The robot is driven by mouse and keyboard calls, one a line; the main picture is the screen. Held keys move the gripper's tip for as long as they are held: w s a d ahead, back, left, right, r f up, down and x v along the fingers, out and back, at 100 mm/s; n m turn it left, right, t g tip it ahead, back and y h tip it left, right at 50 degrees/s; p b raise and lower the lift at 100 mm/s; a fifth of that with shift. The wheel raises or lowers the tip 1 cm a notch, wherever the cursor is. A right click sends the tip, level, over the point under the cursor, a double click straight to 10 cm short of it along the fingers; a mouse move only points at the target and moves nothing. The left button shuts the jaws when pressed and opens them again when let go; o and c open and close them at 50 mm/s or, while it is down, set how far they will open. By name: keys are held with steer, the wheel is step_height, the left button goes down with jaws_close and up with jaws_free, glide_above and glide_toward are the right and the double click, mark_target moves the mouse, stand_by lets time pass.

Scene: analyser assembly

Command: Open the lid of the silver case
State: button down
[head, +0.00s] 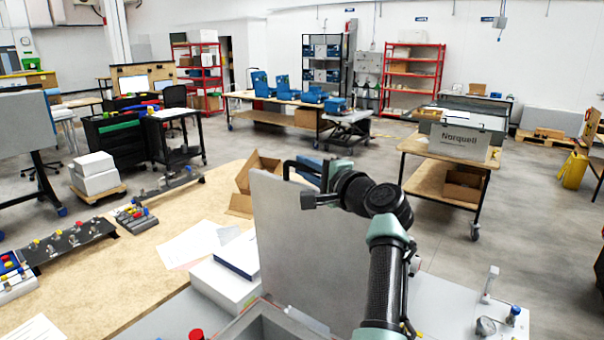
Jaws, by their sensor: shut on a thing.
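The silver case (262,322) is at the bottom centre of the head view, and only part of its open top edge shows. Its lid (287,240) stands up nearly vertical, a flat grey panel with its broad face towards me. My gripper (302,170) is at the top edge of the lid, on its right half, and is shut on the lid. The dark fingers and the exact grip are small and partly hidden by the wrist. My arm comes up from the bottom, to the right of the lid.
White boxes and a binder (238,254) lie left of the lid on the wooden bench (110,270). An open cardboard box (255,180) stands behind it. A grey plate with a gauge (486,326) and small fittings is at right. Open floor lies beyond.

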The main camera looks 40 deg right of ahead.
steer(key=shift+r, duration=0.1)
steer(key=c, duration=0.8)
jaws_free()
steer(key=shift+c, duration=0.2)
steer(key=s+a+b, duration=0.1)
steer(key=s+b, duration=0.4)
steer(key=s, duration=0.8)
steer(key=shift+r, duration=0.35)
steer(key=shift+a, duration=0.1)
